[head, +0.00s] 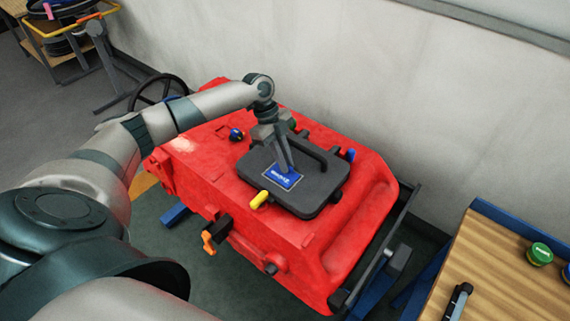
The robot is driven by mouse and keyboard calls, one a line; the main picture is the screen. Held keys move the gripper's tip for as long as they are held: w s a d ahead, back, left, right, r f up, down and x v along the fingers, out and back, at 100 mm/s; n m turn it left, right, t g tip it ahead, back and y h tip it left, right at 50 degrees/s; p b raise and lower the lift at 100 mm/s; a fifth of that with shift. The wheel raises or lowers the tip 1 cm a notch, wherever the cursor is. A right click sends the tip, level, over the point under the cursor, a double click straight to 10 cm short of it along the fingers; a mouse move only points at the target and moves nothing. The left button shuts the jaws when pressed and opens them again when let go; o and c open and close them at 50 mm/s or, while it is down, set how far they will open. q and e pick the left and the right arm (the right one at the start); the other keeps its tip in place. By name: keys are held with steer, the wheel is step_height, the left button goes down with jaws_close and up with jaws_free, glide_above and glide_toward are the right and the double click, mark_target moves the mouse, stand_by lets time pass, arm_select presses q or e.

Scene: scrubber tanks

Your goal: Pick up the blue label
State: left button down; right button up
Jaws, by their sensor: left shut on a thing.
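The blue label (282,176) shows on the dark grey lid (318,196) of a red scrubber tank (345,239). It carries white lettering. My left gripper (286,168) reaches down over the lid from the left, with its fingertips at the label's upper edge. It is shut on the blue label. The fingers hide part of the label's far side. I cannot tell whether the label lies flat on the lid or is slightly raised. My right gripper is not in view.
An orange-handled valve (208,243) sticks out in front. A wooden bench (510,281) at right holds a green-lidded jar (540,254) and a dark tool (458,301). A wall stands behind the tank.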

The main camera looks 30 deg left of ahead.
mark_target(291, 167)
arm_select(q)
steer(key=shift+w+r+b, duration=0.1)
steer(key=shift+r+b, duration=0.35)
steer(key=shift+r, duration=0.2)
step_height(291, 167, up, 2)
steer(key=shift+r+b, duration=0.25)
steer(key=shift+b, duration=0.45)
steer(key=s+d+r+b, duration=0.3)
steer(key=s+d+r, duration=0.2)
steer(key=d, duration=0.5)
step_height(291, 167, up, 2)
steer(key=shift+d, duration=0.3)
steer(key=d+r+n+t+y, duration=0.2)
steer(key=d+n+t+y, duration=0.2)
steer(key=n, duration=1.5)
steer(key=shift+w+d+r+t, duration=0.4)
steer(key=shift+d+t, duration=0.1)
steer(key=shift+d, duration=0.4)
